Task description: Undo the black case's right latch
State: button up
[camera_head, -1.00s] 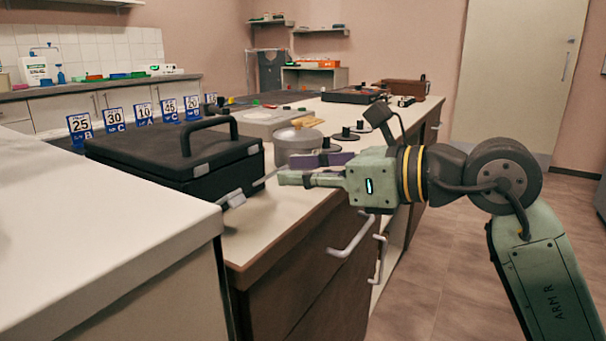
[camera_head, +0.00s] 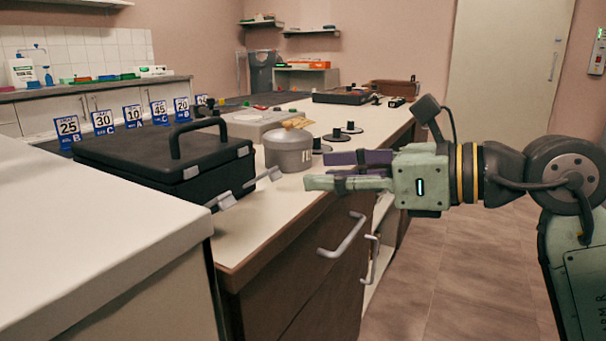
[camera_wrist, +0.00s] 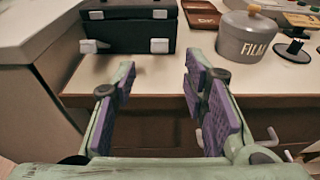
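The black case (camera_head: 130,160) stands shut on the counter, its handle up on the lid. Two pale latches stick out from its front: the right latch (camera_head: 264,178) on the far side and the left latch (camera_head: 222,201) nearer the camera. Both tabs are swung out and down, apart from the pale plates on the lid. The wrist view also shows the right latch (camera_wrist: 159,45) and left latch (camera_wrist: 92,46). My gripper (camera_head: 322,171) is open and empty, to the right of the case and clear of both latches. Its spread purple-padded fingers (camera_wrist: 160,80) face the case front.
A grey lidded film pot (camera_head: 289,152) stands right of the case, with black spools (camera_head: 336,136) beyond it. Numbered blue cards (camera_head: 132,117) stand behind the case. A white counter (camera_head: 90,225) fills the near left. Drawer handles (camera_head: 345,237) protrude below the counter edge.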

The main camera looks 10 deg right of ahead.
jog(key=v, duration=0.5)
jog(key=shift+s+d, duration=0.2)
jog(key=shift+d, duration=0.05)
